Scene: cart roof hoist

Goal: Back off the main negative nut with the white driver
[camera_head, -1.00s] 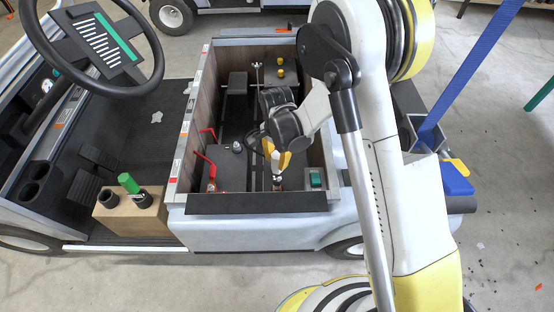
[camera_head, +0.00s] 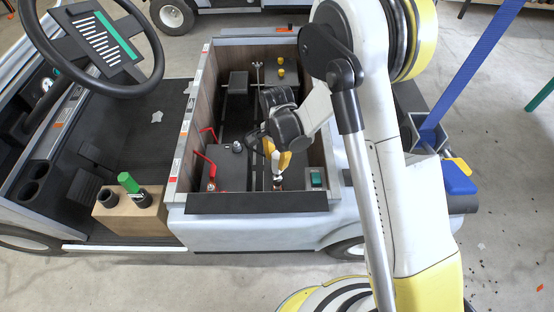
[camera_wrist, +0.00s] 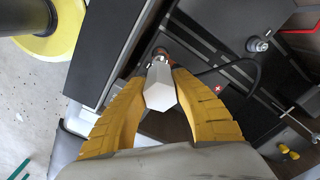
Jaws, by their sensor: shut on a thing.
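My gripper (camera_wrist: 158,78) is shut on the white driver (camera_wrist: 160,92), a white hexagonal handle between its yellow fingers in the wrist view. In the head view my gripper (camera_head: 277,159) points down into the open battery bay, and a thin part of the driver (camera_head: 276,170) shows between the fingers. The driver's far end meets a copper-coloured fitting (camera_wrist: 161,53) at a battery's edge. The fitting also shows low in the bay in the head view (camera_head: 278,184). The main negative nut itself is hidden by the driver and fingers, so I cannot tell how it is seated.
The bay has wooden side walls and a dark front ledge (camera_head: 257,203). A wooden block (camera_head: 130,214) holds a green-handled tool (camera_head: 129,183) outside the bay.

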